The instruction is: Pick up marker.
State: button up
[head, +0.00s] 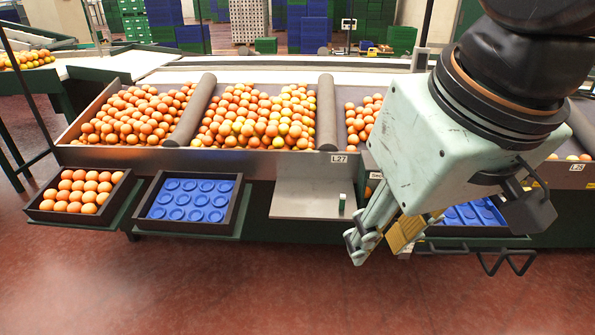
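A small green and light object, which looks like the marker (342,203), stands on the right part of a grey metal shelf (295,207) below the sloped fruit bin. My gripper (378,250) points down just right of the shelf, a short way from the marker and apart from it in the picture. One dark-jointed finger shows on its left side. A yellow-tan piece (402,233) shows beside the finger; I cannot tell if it is part of my gripper. The gap between the fingers is not clear.
Left of the shelf are a tray with a blue insert of empty cups (193,200) and a tray full of oranges (77,193). Sloped bins of oranges (255,118) with grey dividers run behind. Another blue tray (472,214) is partly hidden behind my arm. The red floor in front is clear.

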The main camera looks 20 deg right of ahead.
jog(key=w+d+f+m+t+p, duration=0.1)
jog(key=w+d+f+p, duration=0.15)
jog(key=w, duration=1.35)
jog(key=w+d+f+m+p, duration=0.15)
jog(key=w+d+f, duration=0.25)
jog(key=w, duration=1.2)
jog(key=w+d+f+h+p, duration=0.1)
jog(key=w+d+f+p, duration=0.1)
jog(key=w+d+f, duration=0.65)
jog(key=m+h+p, duration=0.1)
jog(key=m+p, duration=0.1)
send_near(342, 196)
jog(key=s+d+v, duration=0.1)
jog(key=v, duration=0.2)
jog(key=shift+w+a+f+t, duration=0.3)
jog(key=shift+w+a+f, duration=0.1)
jog(key=shift+f, duration=0.15)
jog(key=shift+f, duration=0.1)
jog(key=shift+b+x, duration=0.95)
jog(key=shift+x, duration=3.25)
